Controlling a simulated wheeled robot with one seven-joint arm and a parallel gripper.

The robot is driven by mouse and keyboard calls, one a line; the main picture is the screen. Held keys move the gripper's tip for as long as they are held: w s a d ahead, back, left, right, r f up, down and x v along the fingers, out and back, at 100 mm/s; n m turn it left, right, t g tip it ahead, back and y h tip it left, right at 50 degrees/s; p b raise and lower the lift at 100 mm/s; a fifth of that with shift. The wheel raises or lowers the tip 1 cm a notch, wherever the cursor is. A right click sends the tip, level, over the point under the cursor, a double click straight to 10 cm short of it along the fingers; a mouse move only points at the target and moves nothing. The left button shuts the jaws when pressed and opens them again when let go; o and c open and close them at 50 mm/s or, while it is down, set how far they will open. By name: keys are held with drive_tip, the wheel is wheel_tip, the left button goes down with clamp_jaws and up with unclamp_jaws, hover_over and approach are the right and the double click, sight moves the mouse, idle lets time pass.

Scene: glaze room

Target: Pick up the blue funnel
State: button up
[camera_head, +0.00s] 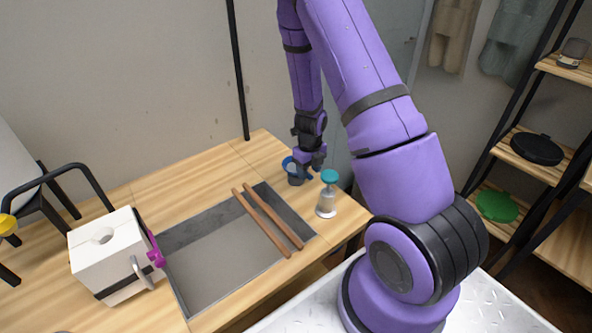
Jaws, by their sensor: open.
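The blue funnel (288,163) is at the far right part of the wooden table, just behind and left of my gripper. Only part of its blue rim shows, and a grey-blue body (295,180) shows below it; I cannot tell whether this is the funnel's own lower part or another vessel. My gripper (311,170) points down at the funnel's right side and overlaps it in the picture. The jaws are open. Whether a finger touches the funnel is hidden.
A bottle with a teal top (327,195) stands close to the right of my gripper. Two brown rods (262,222) lie across the sunken sink (215,262). A white box (108,253) stands at the left. Shelves (545,170) stand at the right.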

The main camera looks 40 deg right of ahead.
wheel_tip(320, 180, down, 5)
drive_tip(key=shift+a+r, duration=0.1)
drive_tip(key=shift+a, duration=0.05)
clamp_jaws()
